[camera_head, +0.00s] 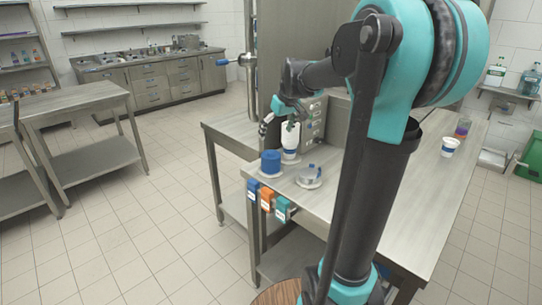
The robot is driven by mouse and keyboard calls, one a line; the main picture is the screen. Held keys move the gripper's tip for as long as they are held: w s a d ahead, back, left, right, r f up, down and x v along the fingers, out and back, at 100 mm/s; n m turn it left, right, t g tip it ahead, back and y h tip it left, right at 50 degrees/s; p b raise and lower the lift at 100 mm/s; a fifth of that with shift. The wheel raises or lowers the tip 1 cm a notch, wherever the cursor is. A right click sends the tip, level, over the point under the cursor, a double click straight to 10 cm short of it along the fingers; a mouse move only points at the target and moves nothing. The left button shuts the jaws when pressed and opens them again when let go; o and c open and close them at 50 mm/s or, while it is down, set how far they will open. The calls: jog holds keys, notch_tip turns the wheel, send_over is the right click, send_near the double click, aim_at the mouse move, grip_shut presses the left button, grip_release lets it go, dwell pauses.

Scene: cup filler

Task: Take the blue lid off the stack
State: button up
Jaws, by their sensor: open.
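A blue stack (271,163), apparently of lids, stands upright on a pale round base near the left front corner of the steel table. Single lids cannot be told apart at this size. My gripper (279,125) is open, above and behind the stack and apart from it. Its fingers are small and dark in this view. A white cup with a blue band (290,153) stands just right of the stack, close under the gripper; whether they touch cannot be told.
Blue, orange and teal boxes (267,199) hang on the table's front edge. A metal machine (313,120) stands behind. Another white cup (449,147) and a jar (463,128) stand farther right.

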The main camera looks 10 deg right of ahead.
aim_at(271, 151)
jog(key=x, duration=0.9)
jog(key=shift+s+f, duration=0.15)
jog(key=shift+s, duration=0.05)
jog(key=shift+c, duration=0.6)
jog(key=c, duration=0.7)
